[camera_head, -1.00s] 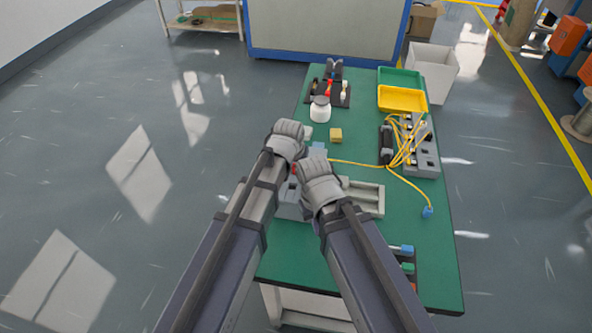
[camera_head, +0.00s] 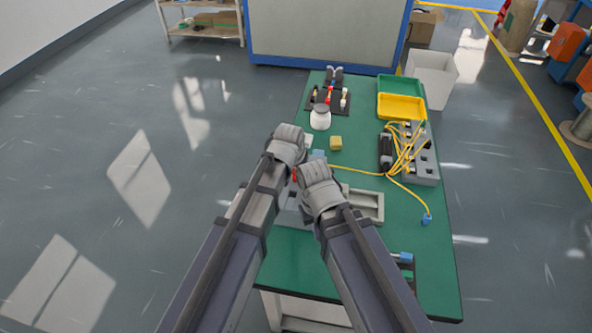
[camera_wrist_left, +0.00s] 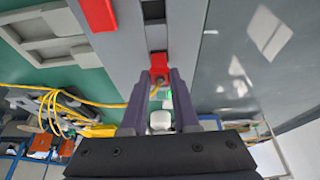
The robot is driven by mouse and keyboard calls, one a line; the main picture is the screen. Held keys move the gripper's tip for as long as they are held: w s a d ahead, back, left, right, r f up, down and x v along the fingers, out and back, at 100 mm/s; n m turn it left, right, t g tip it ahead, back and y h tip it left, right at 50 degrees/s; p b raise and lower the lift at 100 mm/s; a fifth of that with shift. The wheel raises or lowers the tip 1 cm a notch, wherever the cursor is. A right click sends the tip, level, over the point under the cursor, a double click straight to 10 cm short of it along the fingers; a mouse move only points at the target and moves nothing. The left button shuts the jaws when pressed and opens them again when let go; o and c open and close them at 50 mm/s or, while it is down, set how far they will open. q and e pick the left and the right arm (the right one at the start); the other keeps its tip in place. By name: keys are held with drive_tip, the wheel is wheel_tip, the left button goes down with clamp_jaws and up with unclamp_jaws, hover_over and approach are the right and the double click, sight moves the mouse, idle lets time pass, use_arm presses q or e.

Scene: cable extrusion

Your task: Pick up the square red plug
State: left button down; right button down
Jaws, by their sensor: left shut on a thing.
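A square red plug (camera_wrist_left: 158,66) sits between the fingertips of my left gripper (camera_wrist_left: 159,76) in the left wrist view. The gripper is shut on it, just at the edge of a long grey block (camera_wrist_left: 130,48). A bit of red (camera_head: 295,174) shows between the two. The right fingers are hidden.
The green table (camera_head: 350,275) holds a grey tray (camera_head: 366,204), a yellow block (camera_head: 336,143), a white bottle (camera_head: 320,117) and a yellow tray (camera_head: 402,107). Yellow cables (camera_head: 400,155) hang around a grey socket box (camera_head: 425,163). The front left of the table is clear.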

sight(296, 172)
use_arm(q)
wheel_tip(296, 172, up, 9)
drive_tip(key=p, duration=0.7)
drive_tip(key=shift+f+p, duration=0.2)
drive_tip(key=shift+p, duration=0.2)
